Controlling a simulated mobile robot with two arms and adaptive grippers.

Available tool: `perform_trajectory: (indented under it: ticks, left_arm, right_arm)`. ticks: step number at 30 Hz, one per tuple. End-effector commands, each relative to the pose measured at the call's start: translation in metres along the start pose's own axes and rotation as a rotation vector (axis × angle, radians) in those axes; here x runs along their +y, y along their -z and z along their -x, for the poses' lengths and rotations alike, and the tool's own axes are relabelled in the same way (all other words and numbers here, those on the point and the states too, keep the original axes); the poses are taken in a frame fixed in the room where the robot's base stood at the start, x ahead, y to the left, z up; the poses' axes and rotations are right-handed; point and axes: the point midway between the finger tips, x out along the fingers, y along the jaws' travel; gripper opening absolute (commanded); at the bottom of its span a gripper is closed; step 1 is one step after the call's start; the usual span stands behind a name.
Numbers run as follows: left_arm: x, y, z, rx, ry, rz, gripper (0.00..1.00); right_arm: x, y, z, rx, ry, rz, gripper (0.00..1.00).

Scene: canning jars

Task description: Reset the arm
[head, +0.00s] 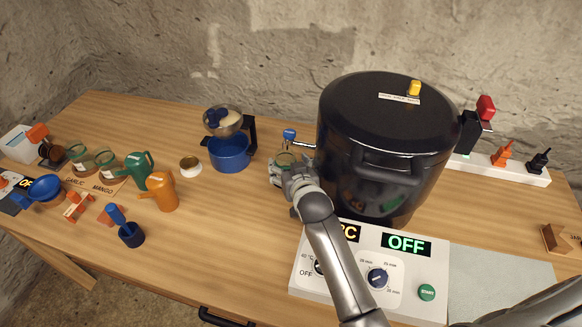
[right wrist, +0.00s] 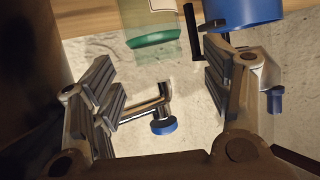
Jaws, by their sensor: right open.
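My right gripper (head: 291,175) is just left of the big black canner (head: 385,120), low over the table. In the right wrist view its two fingers (right wrist: 160,88) are spread apart with nothing gripped between them. A clear glass jar with a green band (right wrist: 154,39) shows beyond the fingertips. A metal tap with a blue knob (right wrist: 163,126) shows between the fingers in the wrist view. My left gripper is not in view.
A blue pot (head: 229,153) stands left of the gripper. An orange pitcher (head: 161,192), a green pitcher (head: 140,168) and jars crowd the left. The table front between the orange pitcher and the base is clear.

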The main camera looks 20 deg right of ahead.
Motion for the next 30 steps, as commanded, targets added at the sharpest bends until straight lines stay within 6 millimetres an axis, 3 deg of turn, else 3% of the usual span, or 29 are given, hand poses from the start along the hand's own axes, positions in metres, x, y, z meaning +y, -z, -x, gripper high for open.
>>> perform_trajectory:
  ticks: [6,30]
  left_arm:
    - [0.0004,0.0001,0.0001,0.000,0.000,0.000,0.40]
    - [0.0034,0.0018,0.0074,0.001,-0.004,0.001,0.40]
  right_arm:
    - [0.0041,-0.0003,0.0100,-0.001,-0.008,0.003,0.78]
    - [0.0060,0.0070,0.0131,0.000,-0.011,0.005,0.78]
